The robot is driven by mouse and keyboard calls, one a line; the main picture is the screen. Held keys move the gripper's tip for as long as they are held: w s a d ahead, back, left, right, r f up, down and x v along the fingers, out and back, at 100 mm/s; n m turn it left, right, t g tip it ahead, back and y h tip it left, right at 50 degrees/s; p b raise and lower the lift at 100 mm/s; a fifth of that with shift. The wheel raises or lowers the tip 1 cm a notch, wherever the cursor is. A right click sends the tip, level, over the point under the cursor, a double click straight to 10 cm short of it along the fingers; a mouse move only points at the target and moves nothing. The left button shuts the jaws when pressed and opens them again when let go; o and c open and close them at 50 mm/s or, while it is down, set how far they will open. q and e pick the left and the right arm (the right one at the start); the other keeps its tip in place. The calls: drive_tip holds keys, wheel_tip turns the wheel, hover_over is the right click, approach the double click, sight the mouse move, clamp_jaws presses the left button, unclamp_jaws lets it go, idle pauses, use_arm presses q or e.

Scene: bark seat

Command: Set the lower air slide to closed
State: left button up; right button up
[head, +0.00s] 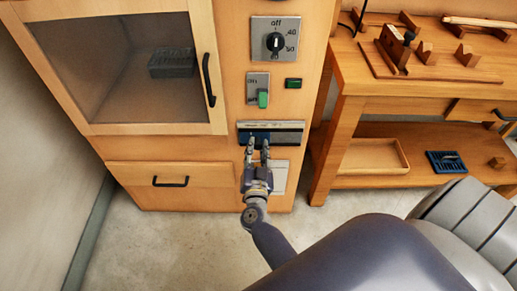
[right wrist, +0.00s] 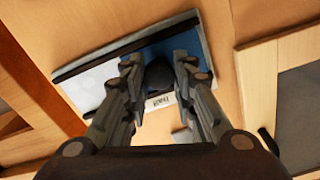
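The lower air slide (head: 292,132) is a wide, low plate on the wooden cabinet front, blue at left and grey at right in the head view. In the right wrist view the plate (right wrist: 88,82) appears turned, with a dark round knob (right wrist: 159,77) on its blue part. My right gripper (head: 258,142) is at the left half of the slide. A small label (right wrist: 172,101) beside the knob is too small to read surely. My left gripper is not in view.
Above the slide are a green switch (head: 263,98), a dark button (head: 293,83) and a dial (head: 275,42). A glazed door (head: 120,128) and a drawer (head: 208,174) are at left. A workbench (head: 349,83) stands at right. Floor in front is clear.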

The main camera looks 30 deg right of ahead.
drive_tip(key=o, duration=0.3)
drive_tip(key=shift+w+a, duration=0.15)
drive_tip(key=shift+a, duration=0.15)
drive_tip(key=shift+o, duration=0.2)
drive_tip(key=shift+d, duration=0.15)
